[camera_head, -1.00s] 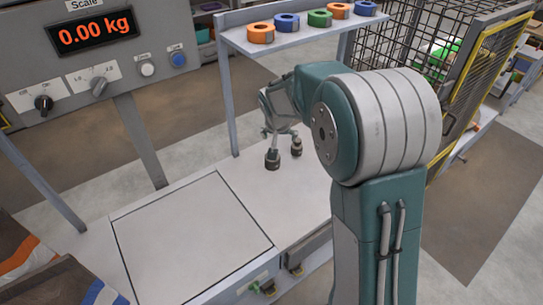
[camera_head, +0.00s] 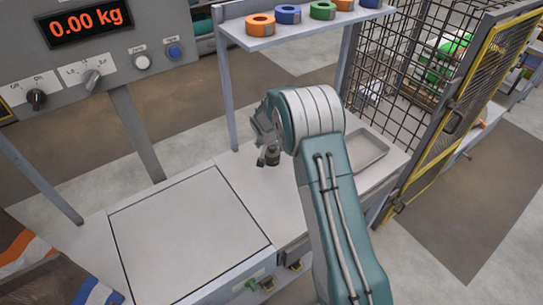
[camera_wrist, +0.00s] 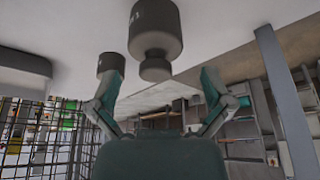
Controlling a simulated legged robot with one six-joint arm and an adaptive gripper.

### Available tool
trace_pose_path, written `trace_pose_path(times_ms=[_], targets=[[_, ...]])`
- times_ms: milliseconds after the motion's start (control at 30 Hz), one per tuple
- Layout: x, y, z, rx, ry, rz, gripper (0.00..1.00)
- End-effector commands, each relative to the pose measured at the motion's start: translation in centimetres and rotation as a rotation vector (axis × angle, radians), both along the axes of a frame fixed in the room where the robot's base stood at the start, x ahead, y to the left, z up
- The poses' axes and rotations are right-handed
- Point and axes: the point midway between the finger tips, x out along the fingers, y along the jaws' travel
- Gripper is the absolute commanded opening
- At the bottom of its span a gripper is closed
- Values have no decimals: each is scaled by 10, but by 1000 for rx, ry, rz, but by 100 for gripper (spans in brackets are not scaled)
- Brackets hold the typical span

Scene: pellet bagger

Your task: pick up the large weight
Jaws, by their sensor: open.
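The large weight (camera_head: 270,157) is a dark knobbed cylinder standing on the pale bench right of the square scale plate (camera_head: 190,228). In the wrist view, where the picture looks upside down, the large weight (camera_wrist: 155,35) is at top centre. A smaller weight (camera_wrist: 111,63) stands to its left in that view. In the head view the smaller weight is hidden behind my arm. My gripper (camera_wrist: 160,92) is open and empty, its two fingers spread, with the large weight ahead of it. In the head view the fingertips are mostly hidden by my arm.
The scale display (camera_head: 85,20) reads 0.00 kg. A shelf (camera_head: 290,38) with coloured tape rolls stands above the bench's rear. A shallow metal tray (camera_head: 372,157) lies right of my arm. A wire cage (camera_head: 395,85) with a yellow-framed gate (camera_head: 460,110) stands at right.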

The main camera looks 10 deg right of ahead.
Motion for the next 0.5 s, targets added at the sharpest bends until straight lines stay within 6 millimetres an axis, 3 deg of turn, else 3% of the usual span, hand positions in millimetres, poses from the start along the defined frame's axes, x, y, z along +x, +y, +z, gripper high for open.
trace_pose_path(times_ms=[300,500], targets=[[11,-9,-38,-1,1,1,100],[17,-10,-51,0,-2,1,100]])
